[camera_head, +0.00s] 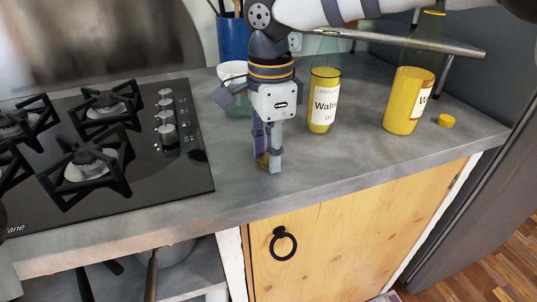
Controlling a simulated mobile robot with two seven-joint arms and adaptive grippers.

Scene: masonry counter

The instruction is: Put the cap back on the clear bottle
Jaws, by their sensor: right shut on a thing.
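The clear bottle (323,100) stands upright on the counter, right of my right gripper. It has a white label, yellow contents and a clear upper part; its mouth is hidden behind my arm and a bar. My right gripper (268,164) points down near the counter's front edge, left of the bottle and apart from it. It is shut on a small brownish-gold cap (263,160), mostly hidden by the fingers, at or just above the counter. A yellow cap-like disc (446,120) lies at the right. My left gripper is not in view.
A second yellow bottle (409,100) with a darker upper part stands right of the clear one. A grey bar (410,42) crosses above both. A hob (110,150) fills the left. The front counter is clear.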

